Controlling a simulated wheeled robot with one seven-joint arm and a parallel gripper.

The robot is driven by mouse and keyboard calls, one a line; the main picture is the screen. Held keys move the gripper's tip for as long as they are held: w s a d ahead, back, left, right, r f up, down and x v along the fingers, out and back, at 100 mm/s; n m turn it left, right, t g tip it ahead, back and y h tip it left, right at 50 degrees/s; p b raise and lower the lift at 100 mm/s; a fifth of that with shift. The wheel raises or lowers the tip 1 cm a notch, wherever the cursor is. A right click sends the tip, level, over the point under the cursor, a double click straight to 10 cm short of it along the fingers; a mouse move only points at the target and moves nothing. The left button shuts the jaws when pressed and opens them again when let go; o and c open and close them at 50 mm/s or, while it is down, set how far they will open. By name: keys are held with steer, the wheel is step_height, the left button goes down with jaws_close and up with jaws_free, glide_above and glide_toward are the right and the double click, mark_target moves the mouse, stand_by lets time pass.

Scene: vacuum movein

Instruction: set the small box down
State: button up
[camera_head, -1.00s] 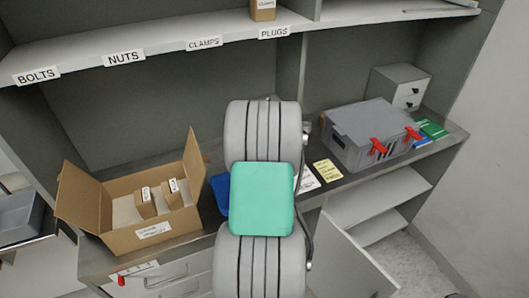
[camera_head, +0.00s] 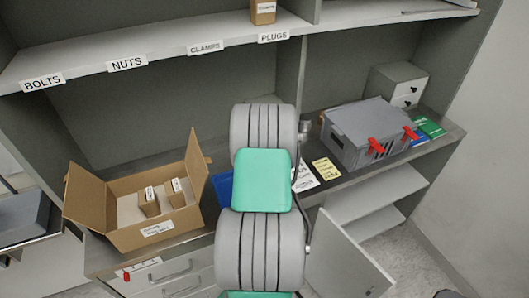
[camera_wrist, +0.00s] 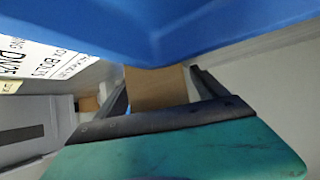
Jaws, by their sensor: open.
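In the wrist view my gripper (camera_wrist: 158,78) is open, its dark fingers apart. A plain brown cardboard surface (camera_wrist: 155,92), likely the small box, shows between the fingers. I cannot tell whether it touches either finger or what it rests on. In the head view my own arm hides the gripper and whatever is between its fingers. Two small labelled boxes, left (camera_head: 149,201) and right (camera_head: 175,192), stand inside the open cardboard carton (camera_head: 118,238). Another small box (camera_head: 263,12) stands on the upper shelf above the PLUGS label.
A blue object (camera_head: 222,188) is partly hidden behind my arm; a blue surface (camera_wrist: 150,30) fills the top of the wrist view. A grey case (camera_head: 365,130) with red latches, papers (camera_head: 326,169) and a drawer unit (camera_head: 398,84) occupy the counter's right. A cabinet door (camera_head: 350,255) stands open below.

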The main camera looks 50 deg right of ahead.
steer(key=shift+w+d, duration=0.1)
jaws_close()
stand_by(0.9)
